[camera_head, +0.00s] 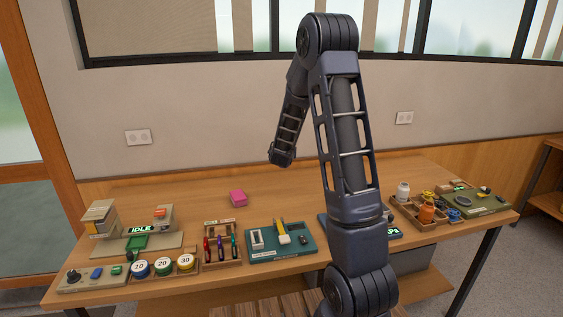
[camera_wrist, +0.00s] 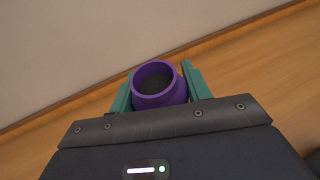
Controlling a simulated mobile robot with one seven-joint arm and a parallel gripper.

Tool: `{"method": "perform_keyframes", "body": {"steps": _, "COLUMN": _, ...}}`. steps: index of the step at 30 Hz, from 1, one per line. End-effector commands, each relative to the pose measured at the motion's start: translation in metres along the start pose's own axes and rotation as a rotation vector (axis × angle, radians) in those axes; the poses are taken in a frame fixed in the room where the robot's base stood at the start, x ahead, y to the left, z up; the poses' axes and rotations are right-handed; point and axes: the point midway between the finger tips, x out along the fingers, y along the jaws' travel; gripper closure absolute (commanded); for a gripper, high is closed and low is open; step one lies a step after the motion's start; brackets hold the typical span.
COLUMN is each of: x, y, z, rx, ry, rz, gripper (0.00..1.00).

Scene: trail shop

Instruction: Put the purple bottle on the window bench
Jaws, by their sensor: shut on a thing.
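In the wrist view my gripper (camera_wrist: 158,88) has its two green fingers closed on either side of a purple bottle (camera_wrist: 173,92). The bottle's round, dark mouth faces the camera. Behind it are a wooden surface and a pale wall; I cannot tell whether the bottle touches the wood. In the head view a long wooden bench (camera_head: 185,195) stands below the windows against the wall. My arm reaches over it; my gripper and the purple bottle cannot be made out there.
A pink block (camera_head: 238,198) lies mid-bench. Along the front are numbered round pieces (camera_head: 163,266), a rack of screwdrivers (camera_head: 221,246) and a teal tray (camera_head: 264,251). A wooden tray (camera_head: 408,211) with small bottles is at the right. The bench's back strip looks clear.

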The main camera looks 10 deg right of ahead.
Motion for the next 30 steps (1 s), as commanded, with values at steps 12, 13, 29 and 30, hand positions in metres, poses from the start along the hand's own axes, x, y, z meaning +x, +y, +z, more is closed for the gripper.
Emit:
{"method": "perform_keyframes", "body": {"steps": 12, "x": -0.001, "y": -0.045, "z": 0.034, "rx": 0.023, "ry": -0.001, "rz": -0.072, "gripper": 0.84}}
{"method": "perform_keyframes", "body": {"steps": 13, "x": 0.0, "y": -0.053, "z": 0.034, "rx": 0.027, "ry": -0.001, "rz": -0.085, "gripper": 0.84}}
{"method": "perform_keyframes", "body": {"steps": 29, "x": 0.002, "y": -0.248, "z": 0.034, "rx": 0.126, "ry": -0.002, "rz": -0.401, "gripper": 0.84}}
{"method": "perform_keyframes", "body": {"steps": 30, "x": -0.001, "y": -0.264, "z": 0.034, "rx": 0.134, "ry": -0.002, "rz": -0.428, "gripper": 0.84}}
